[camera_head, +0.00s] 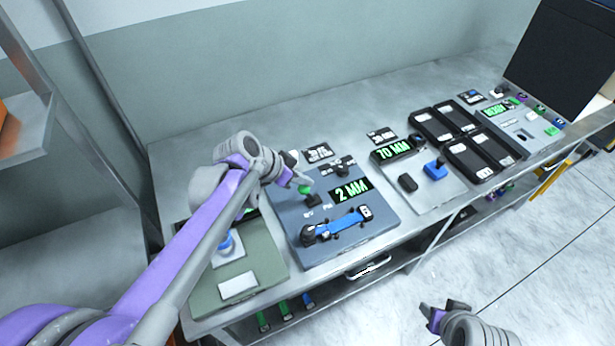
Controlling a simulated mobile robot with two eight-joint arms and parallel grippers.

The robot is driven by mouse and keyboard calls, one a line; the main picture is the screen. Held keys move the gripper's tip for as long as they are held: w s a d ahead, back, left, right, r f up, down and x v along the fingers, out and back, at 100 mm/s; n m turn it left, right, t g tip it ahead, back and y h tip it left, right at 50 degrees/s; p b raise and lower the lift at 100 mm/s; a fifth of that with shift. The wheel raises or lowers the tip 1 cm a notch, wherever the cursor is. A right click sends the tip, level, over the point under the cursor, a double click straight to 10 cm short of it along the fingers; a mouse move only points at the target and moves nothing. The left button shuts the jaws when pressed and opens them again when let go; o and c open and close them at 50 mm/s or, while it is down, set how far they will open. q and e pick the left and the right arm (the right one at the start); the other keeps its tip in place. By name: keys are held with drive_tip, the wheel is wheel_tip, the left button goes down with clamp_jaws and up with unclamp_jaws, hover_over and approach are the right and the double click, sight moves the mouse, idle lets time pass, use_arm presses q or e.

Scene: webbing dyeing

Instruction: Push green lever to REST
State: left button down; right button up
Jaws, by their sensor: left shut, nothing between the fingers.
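The green lever (305,190) stands on the blue-grey panel (350,254) with the "2 MM" display (349,189). Its green knob shows at the tip of my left gripper (299,183), which reaches in from the left. My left gripper is shut with nothing held. The fingertips are at or very near the knob; I cannot tell whether they touch it. The labels by the lever are too small to read. My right gripper (432,315) is at the bottom right, over the floor and away from the panels; its fingers are partly seen.
A blue bar (340,226) lies on the same panel. A green panel (265,272) with a blue knob (226,243) is at left, partly under my arm. To the right are a "70 MM" display (391,150), a blue block (435,170), black trays (432,127) and a dark screen (565,55).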

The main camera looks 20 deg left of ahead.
use_arm(q)
drive_tip(key=shift+s+a+f, duration=0.1)
drive_tip(key=shift+s+f, duration=0.05)
drive_tip(key=shift+f, duration=0.05)
idle(0.3)
drive_tip(key=shift+r, duration=0.1)
drive_tip(key=w+r+p+v, duration=0.1)
drive_tip(key=v, duration=0.8)
drive_tip(key=shift+w+r, duration=0.2)
drive_tip(key=shift+w, duration=0.15)
use_arm(e)
drive_tip(key=shift+w+d+r, duration=0.1)
drive_tip(key=shift+w+r, duration=0.25)
drive_tip(key=shift+r, duration=0.2)
drive_tip(key=shift+w+r, duration=0.3)
drive_tip(key=shift+r, duration=0.25)
use_arm(q)
drive_tip(key=shift+s, duration=0.1)
use_arm(e)
drive_tip(key=shift+s, duration=0.1)
use_arm(q)
drive_tip(key=shift+d, duration=0.2)
